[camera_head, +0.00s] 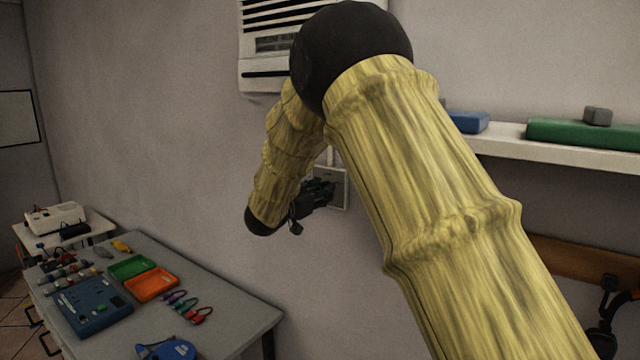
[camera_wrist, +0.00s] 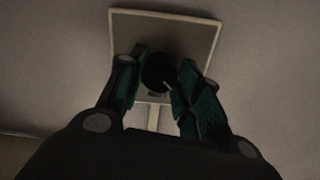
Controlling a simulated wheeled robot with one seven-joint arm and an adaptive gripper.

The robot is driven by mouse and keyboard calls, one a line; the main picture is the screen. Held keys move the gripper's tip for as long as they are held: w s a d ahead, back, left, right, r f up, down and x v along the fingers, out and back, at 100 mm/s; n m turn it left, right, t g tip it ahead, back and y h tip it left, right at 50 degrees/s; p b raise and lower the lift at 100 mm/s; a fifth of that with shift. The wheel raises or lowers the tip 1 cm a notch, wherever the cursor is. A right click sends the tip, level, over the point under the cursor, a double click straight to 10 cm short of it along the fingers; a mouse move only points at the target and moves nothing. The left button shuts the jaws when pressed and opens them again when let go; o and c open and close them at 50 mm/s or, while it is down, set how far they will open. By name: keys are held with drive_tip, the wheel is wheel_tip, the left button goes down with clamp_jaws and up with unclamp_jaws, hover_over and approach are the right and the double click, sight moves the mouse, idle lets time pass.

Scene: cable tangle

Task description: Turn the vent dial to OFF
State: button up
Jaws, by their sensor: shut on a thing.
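The vent dial (camera_wrist: 158,74) is a dark round knob with a pale pointer line, on a square wall plate (camera_wrist: 205,40) with a light rim. The plate (camera_head: 346,190) also shows in the head view, partly behind my arm. My gripper (camera_wrist: 160,84) is at the plate with its two green-padded fingers on either side of the dial, shut on it. In the head view my gripper (camera_head: 318,192) reaches the plate from the left, and the dial is hidden there. Dial markings are too dark to read.
A vent unit (camera_head: 262,45) hangs on the wall above. A shelf (camera_head: 560,150) with blue and green boxes is at right. A grey table (camera_head: 225,290) with green and orange trays, a blue device and several cables stands at lower left.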

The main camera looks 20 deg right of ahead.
drive_tip(key=shift+n+p, duration=0.7)
drive_tip(key=shift+n, duration=0.3)
drive_tip(key=o, duration=1.1)
drive_tip(key=shift+c, duration=0.2)
drive_tip(key=shift+a, duration=0.1)
drive_tip(key=v, duration=1.2)
